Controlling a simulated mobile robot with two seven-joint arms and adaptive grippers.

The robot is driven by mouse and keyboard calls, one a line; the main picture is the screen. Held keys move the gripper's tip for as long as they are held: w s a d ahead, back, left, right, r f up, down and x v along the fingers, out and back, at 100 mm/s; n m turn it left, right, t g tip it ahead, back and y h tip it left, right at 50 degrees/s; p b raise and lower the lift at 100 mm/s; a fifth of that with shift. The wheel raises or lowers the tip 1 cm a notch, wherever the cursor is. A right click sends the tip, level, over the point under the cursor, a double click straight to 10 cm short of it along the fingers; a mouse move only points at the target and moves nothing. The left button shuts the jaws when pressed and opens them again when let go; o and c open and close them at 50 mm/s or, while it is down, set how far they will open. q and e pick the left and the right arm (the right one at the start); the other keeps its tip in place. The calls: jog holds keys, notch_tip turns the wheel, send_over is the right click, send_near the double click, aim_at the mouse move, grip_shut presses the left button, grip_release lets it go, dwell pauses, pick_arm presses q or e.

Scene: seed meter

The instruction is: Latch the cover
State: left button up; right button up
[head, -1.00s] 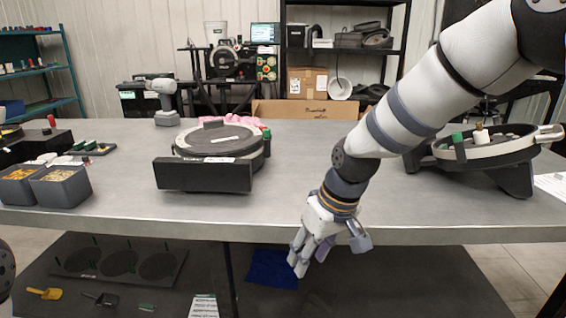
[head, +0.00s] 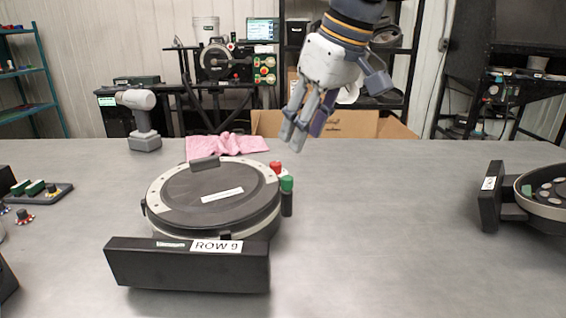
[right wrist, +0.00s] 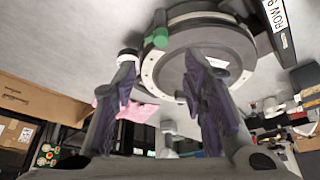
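The seed meter (head: 150,265) stands on the table left of centre in the head view, with a black front box labelled ROW 9. Its round dark cover (head: 225,195) lies flat on top; I cannot tell whether it is latched. A green-capped post (head: 287,185) stands at the meter's right rim, with a red knob (head: 276,167) just behind. My right gripper (head: 303,132) is above and behind the post, fingers down, empty and apart from the meter. In the right wrist view its fingers (right wrist: 163,75) are spread, with the green cap (right wrist: 160,38) beyond them. My left gripper is out of view.
A second meter (head: 545,195) sits at the right edge. A small tray with green parts (head: 40,192) is at left. The table between the meters is clear.

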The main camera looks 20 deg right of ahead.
aim_at(287, 178)
jog(key=x, duration=1)
jog(key=shift+s+f, duration=0.15)
jog(key=shift+f, duration=0.05)
grip_shut()
